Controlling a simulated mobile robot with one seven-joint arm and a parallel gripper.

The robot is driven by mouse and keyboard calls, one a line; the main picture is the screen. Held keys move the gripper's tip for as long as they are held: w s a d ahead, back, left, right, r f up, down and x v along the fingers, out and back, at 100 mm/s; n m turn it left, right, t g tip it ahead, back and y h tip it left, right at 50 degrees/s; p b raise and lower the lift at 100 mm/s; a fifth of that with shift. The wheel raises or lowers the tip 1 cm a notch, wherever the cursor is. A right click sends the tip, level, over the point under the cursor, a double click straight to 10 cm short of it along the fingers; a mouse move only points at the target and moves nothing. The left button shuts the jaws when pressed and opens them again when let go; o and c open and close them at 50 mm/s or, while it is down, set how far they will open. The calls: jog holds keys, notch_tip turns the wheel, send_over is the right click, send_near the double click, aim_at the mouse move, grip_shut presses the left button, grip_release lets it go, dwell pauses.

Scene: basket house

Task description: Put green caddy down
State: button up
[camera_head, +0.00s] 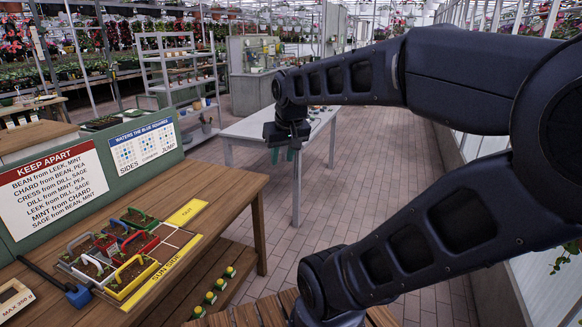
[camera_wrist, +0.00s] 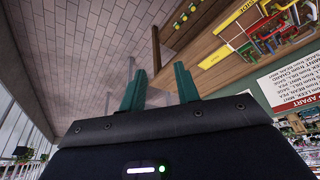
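The green caddy (camera_head: 140,218) stands in the far part of a planting tray on the wooden bench, with small plants in it and its handle up. In the head view my gripper (camera_head: 283,155) hangs well to the right of the bench and apart from the caddy. The wrist view shows its two green fingers (camera_wrist: 160,70) spread apart with nothing between them.
In the tray, a red caddy (camera_head: 140,244), a yellow caddy (camera_head: 132,277) and white ones (camera_head: 80,243) stand close by. Bare cells lie along its right side near the yellow SUN SIDE strip (camera_head: 160,272). A blue-headed tool (camera_head: 78,296) lies left. A pale table (camera_head: 250,127) stands behind my gripper.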

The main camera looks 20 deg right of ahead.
jog(key=shift+m, duration=0.3)
jog(key=s+f, duration=0.1)
jog(key=s+d+f, duration=0.1)
jog(key=s, duration=0.1)
jog(key=shift+s, duration=0.3)
